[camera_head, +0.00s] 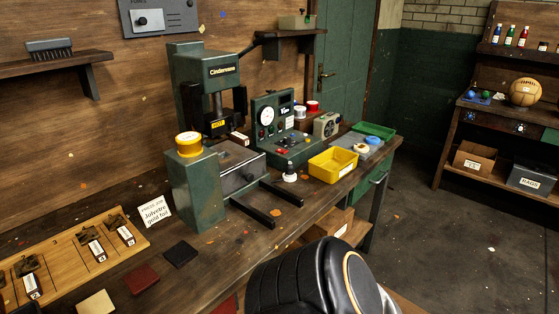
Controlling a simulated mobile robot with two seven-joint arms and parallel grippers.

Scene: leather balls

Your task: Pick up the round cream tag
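A small round cream piece (361,148), which looks like the round cream tag, lies on a grey tray (345,139) at the far right end of the workbench. A round blue piece (374,140) lies just behind and to the right of it on the same tray. The pieces are small in this view, so their surface detail cannot be told. Neither my left nor my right gripper shows in the head view.
A yellow bin (333,164) stands just left of the tray, and a green tray (374,130) lies behind it. A large black rounded form (300,275) hides part of the front.

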